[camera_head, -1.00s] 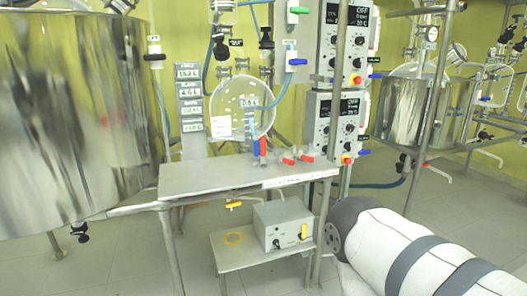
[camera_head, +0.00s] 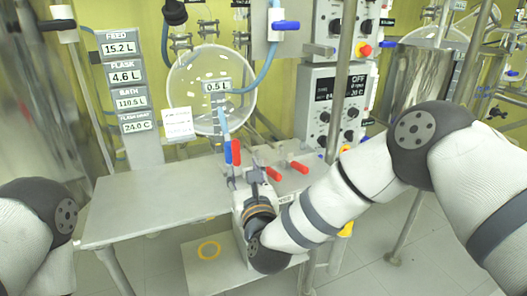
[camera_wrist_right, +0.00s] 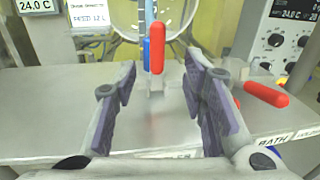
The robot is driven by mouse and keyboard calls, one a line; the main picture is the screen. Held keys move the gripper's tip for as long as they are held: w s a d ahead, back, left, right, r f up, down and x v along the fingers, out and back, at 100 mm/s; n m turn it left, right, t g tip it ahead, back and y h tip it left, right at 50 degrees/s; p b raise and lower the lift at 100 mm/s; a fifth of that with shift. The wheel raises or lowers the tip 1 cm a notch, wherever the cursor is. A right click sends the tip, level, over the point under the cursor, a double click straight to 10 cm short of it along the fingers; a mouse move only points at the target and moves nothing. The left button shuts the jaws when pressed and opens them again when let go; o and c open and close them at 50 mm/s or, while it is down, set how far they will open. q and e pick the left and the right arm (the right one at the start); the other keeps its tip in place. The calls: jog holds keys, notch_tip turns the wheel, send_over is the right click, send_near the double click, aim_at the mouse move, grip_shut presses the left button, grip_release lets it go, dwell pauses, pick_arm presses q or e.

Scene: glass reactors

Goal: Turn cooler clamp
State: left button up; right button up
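Small clamps with coloured handles stand along the table's right part. One has an upright red handle (camera_head: 237,152), which also shows in the wrist view (camera_wrist_right: 157,46). An upright blue handle (camera_head: 228,153) is just beside it. Two more red handles, a nearer one (camera_head: 273,174) and a farther one (camera_head: 299,167), lie nearly flat. I cannot read which clamp is the cooler's. My right gripper (camera_wrist_right: 160,88) is open and empty, its fingers pointing towards the upright red handle, which appears between them but beyond the tips. My left gripper is out of view.
The grey metal table (camera_head: 150,199) is bare on its left. A "BATH" label (camera_wrist_right: 272,138) is on its front edge. Behind stand a round glass flask (camera_head: 185,84), a display column (camera_head: 130,75) and a control box (camera_head: 320,100). A lower shelf (camera_head: 196,270) holds a yellow ring.

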aim_at(236, 152)
jog(key=shift+w+r+m, duration=0.15)
jog(key=shift+w+m, duration=0.15)
jog(key=shift+w, duration=0.05)
jog(key=w+b, duration=0.1)
jog(key=w, duration=0.2)
jog(key=w+a, duration=0.1)
jog(key=w, duration=0.2)
jog(key=w+a+b, duration=0.1)
jog(key=w, duration=0.2)
jog(key=shift+w+f+b, duration=0.25)
jog(key=shift+b, duration=0.05)
jog(key=shift+w+a+r, duration=0.1)
jog(key=shift+w+r, duration=0.05)
jog(key=shift+w, duration=0.1)
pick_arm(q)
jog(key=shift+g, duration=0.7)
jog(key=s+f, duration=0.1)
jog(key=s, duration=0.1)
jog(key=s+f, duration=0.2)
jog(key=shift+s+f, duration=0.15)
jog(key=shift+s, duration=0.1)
pick_arm(e)
jog(key=shift+w+r, duration=0.1)
jog(key=shift+r, duration=0.1)
grip_shut()
